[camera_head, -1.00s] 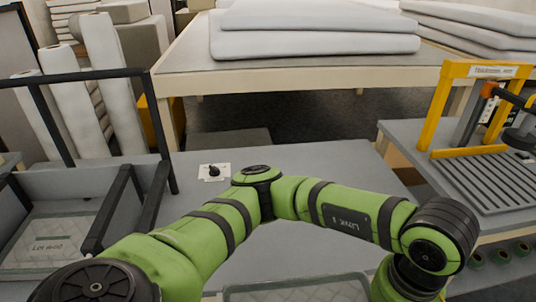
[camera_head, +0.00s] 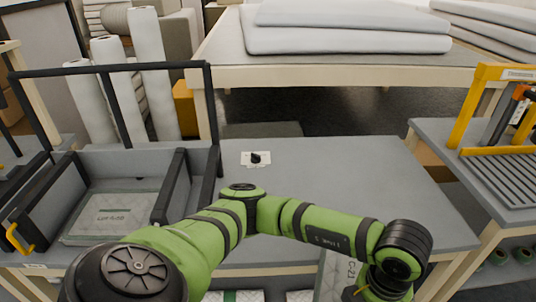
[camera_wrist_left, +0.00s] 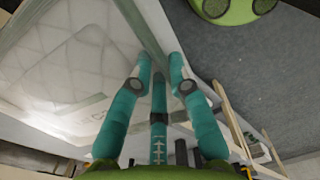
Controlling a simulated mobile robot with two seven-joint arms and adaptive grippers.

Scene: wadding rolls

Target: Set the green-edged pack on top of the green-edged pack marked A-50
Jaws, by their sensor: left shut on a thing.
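My left arm crosses the head view from the lower left, with its wrist at the lower right. My left gripper (camera_wrist_left: 161,62) is shut on the edge of a pale quilted pack (camera_wrist_left: 70,60) with a green edging in the wrist view. A pale pack marked C-21 (camera_head: 334,272) shows beside my wrist at the bottom of the head view and appears to be the held one; most is hidden or out of frame. Another pale pack with a greenish edge (camera_head: 112,217) lies flat in the grey tray at left; its label is small and seems to read A-50.
The grey tray (camera_head: 130,168) has dark-edged walls and a tall black frame (camera_head: 110,72) behind it. A white card with a black knob (camera_head: 256,159) lies on the otherwise clear grey table (camera_head: 340,165). A yellow-framed rack (camera_head: 500,170) stands at right. White-and-green items show at the bottom edge.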

